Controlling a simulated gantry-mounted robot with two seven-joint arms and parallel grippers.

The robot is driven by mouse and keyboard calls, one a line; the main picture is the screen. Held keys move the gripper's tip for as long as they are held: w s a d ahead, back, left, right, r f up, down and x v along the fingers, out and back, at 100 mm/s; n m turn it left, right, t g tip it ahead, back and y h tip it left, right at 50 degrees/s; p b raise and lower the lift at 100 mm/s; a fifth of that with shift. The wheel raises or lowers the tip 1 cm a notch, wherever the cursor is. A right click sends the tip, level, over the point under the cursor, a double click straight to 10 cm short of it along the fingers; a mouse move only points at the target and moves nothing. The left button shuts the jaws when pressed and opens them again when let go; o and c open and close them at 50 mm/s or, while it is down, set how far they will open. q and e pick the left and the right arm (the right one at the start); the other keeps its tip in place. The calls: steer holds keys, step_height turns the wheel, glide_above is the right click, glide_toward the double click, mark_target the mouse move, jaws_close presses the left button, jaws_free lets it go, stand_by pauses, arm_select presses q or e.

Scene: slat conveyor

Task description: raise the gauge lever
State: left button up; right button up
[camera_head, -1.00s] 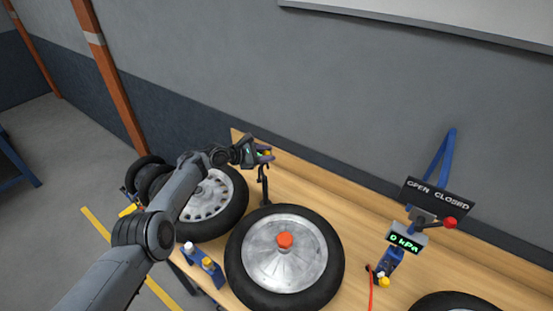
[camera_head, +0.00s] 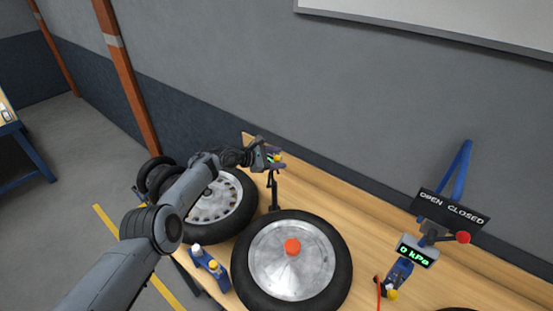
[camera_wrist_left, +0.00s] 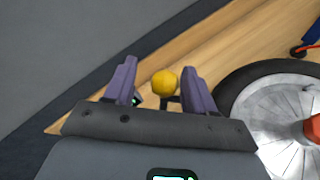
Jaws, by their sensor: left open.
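The gauge (camera_head: 418,250) at the right reads "0 kPa" on a green display. Its lever ends in a red knob (camera_head: 463,237), pointing right, below a black "OPEN CLOSED" sign (camera_head: 452,208). My left gripper (camera_head: 272,155) is far to the left of it, at a dark stand (camera_head: 273,190) near the bench's back edge. In the left wrist view, the open purple fingers (camera_wrist_left: 160,74) stand on either side of a yellow ball knob (camera_wrist_left: 165,84). Whether they touch it I cannot tell. My right gripper is not in view.
A wheel with an orange-red hub cap (camera_head: 292,247) lies on the wooden bench (camera_head: 368,238) between stand and gauge. Another wheel (camera_head: 215,200) lies under my left arm. Blue holders with bottles (camera_head: 210,266) are at the front. A grey wall rises behind the bench.

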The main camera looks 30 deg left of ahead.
arm_select(q)
steer(key=shift+r, duration=0.1)
steer(key=shift+s+a+r+p, duration=0.25)
steer(key=shift+s+p, duration=0.1)
steer(key=shift+p, duration=0.45)
steer(key=p+v, duration=0.5)
steer(key=v, duration=0.4)
steer(key=shift+s+a+p, duration=0.2)
steer(key=shift+s+p, duration=0.15)
steer(key=shift+s, duration=0.05)
